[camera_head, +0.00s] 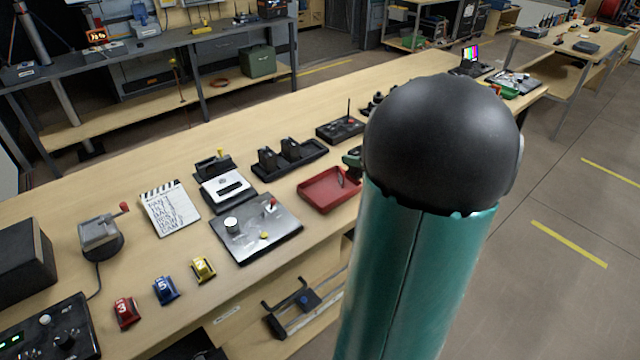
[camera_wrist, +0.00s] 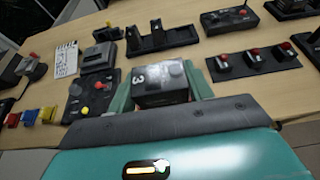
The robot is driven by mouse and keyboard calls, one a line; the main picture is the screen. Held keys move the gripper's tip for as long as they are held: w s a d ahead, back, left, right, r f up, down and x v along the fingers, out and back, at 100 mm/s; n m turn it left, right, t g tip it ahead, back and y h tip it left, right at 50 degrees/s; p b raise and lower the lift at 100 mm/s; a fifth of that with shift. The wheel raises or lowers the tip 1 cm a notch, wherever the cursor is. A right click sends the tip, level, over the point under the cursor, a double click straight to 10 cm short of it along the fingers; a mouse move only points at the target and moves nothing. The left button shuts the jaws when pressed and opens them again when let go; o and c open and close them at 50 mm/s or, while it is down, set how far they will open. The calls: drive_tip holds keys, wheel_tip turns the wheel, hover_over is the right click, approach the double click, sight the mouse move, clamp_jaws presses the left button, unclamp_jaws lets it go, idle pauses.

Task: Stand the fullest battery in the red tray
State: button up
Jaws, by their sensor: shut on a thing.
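My gripper (camera_wrist: 160,90) is shut on a dark block-shaped battery (camera_wrist: 152,98) with a white "3" on its face, held between two teal fingers in the wrist view. In the head view my arm hides most of the gripper and the battery. The red tray (camera_head: 318,196) lies on the bench, left of my arm, and looks empty where it shows; its right side is partly covered. In the wrist view I cannot make out the tray. A black rack (camera_head: 312,158) behind the tray holds two dark upright batteries (camera_head: 268,158) (camera_head: 290,149). Their charge levels are unreadable.
A dark panel (camera_head: 275,237) with knobs lies left of the tray. A white-topped device (camera_head: 222,190), a clapperboard (camera_head: 170,207) and numbered red, blue and yellow blocks (camera_head: 164,290) are farther left. A joystick box (camera_head: 340,130) stands behind the tray. The wrist view shows a red-button panel (camera_wrist: 255,62).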

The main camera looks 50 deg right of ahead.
drive_tip(key=w+a+f, duration=0.1)
drive_tip(key=w+f, duration=0.1)
drive_tip(key=w, duration=0.1)
drive_tip(key=w+a+f, duration=0.1)
drive_tip(key=w+f, duration=0.2)
drive_tip(key=w+a+f, duration=0.2)
drive_tip(key=w+f, duration=0.1)
drive_tip(key=shift+w, duration=0.35)
drive_tip(key=f, duration=0.3)
drive_tip(key=shift+w+a+f, duration=0.15)
drive_tip(key=shift+w+a, duration=0.05)
drive_tip(key=shift+w, duration=0.2)
drive_tip(key=shift+f, duration=0.3)
drive_tip(key=shift+f, duration=0.1)
drive_tip(key=o, duration=1.2)
drive_tip(key=shift+c, duration=0.2)
